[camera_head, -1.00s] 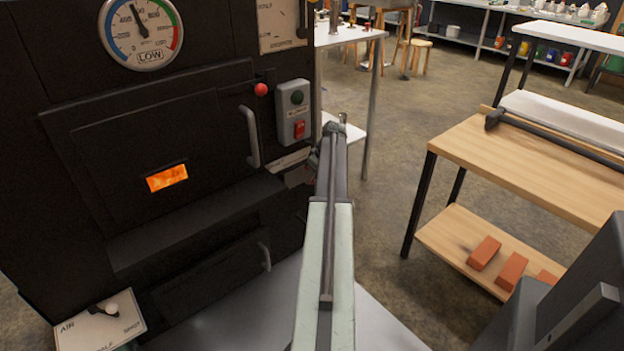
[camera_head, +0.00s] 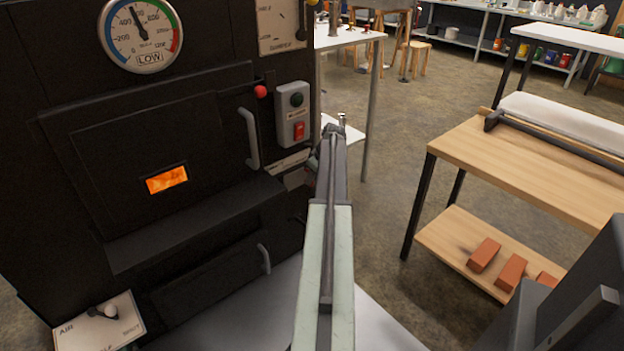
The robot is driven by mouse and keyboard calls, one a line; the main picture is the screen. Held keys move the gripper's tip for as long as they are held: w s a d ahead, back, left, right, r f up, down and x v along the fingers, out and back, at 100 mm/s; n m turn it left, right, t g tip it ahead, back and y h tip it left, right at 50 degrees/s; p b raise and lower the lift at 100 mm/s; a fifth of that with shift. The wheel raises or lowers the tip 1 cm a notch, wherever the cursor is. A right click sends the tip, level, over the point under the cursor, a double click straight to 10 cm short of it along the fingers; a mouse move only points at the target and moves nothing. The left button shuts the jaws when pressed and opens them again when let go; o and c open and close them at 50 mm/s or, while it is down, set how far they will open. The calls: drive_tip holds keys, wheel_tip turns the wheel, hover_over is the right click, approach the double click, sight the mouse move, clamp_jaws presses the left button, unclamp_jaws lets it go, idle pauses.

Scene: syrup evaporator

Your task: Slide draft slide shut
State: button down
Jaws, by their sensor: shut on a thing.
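The black firebox front (camera_head: 70,200) fills the left. Below the switch box, at its right edge, is a pale slanted label strip (camera_head: 289,162) too small to read. A grey plate (camera_head: 296,179) shows just under it, partly behind my arm. I cannot tell if this is the draft slide.
The fire door has an upright handle (camera_head: 251,138) and a glowing window (camera_head: 167,180). A switch box (camera_head: 293,113) is right of it. A wooden workbench (camera_head: 520,165) stands at right, with red bricks (camera_head: 484,254) on its lower shelf. Open floor lies between.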

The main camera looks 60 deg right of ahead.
idle(0.6)
drive_tip(key=shift+s+d, duration=0.2)
drive_tip(key=shift+d, duration=0.3)
drive_tip(key=shift+s+d, duration=0.15)
drive_tip(key=shift+d, duration=0.35)
drive_tip(key=c, duration=1.5)
unclamp_jaws()
drive_tip(key=shift+o, duration=0.2)
drive_tip(key=p+v, duration=0.7)
drive_tip(key=v, duration=0.1)
drive_tip(key=shift+p, duration=0.3)
